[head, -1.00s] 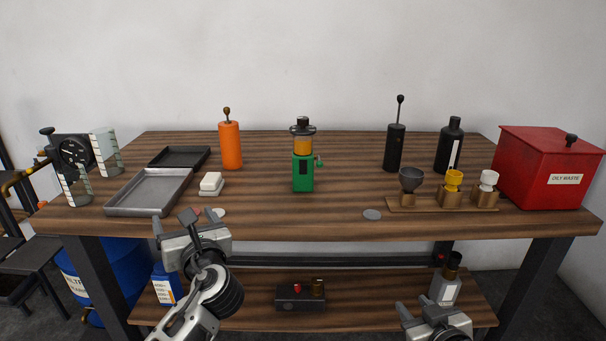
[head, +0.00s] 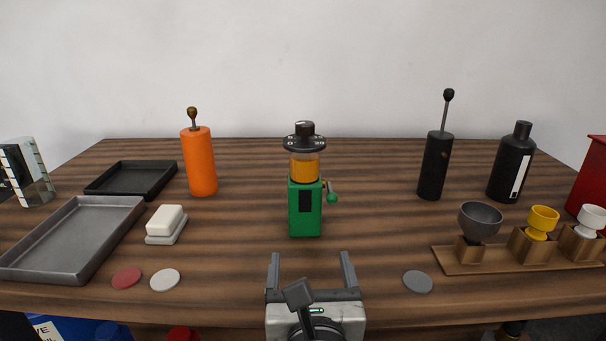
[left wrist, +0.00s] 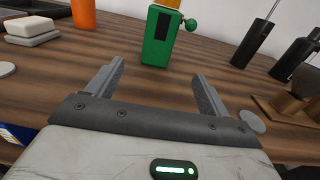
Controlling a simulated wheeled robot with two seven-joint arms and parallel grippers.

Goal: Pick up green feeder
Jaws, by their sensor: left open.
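The green feeder (head: 305,208) stands upright near the middle of the wooden table. It has a green body, an amber reservoir, a black top with a knob, and a small green-knobbed handle on its right side. My left gripper (head: 312,258) is open and empty, in front of the feeder with its two fingers pointing toward it and apart from it. In the left wrist view the feeder's lower body (left wrist: 158,40) shows beyond and between the fingertips, its top cut off by the frame. My right gripper is not in view.
An orange cylinder (head: 201,162) stands left of the feeder, a black pump can (head: 435,165) and black bottle (head: 511,165) right. Grey tray (head: 72,238), white block (head: 166,222) and several flat discs lie around. A wooden funnel rack (head: 465,262) sits front right. Table around the feeder is clear.

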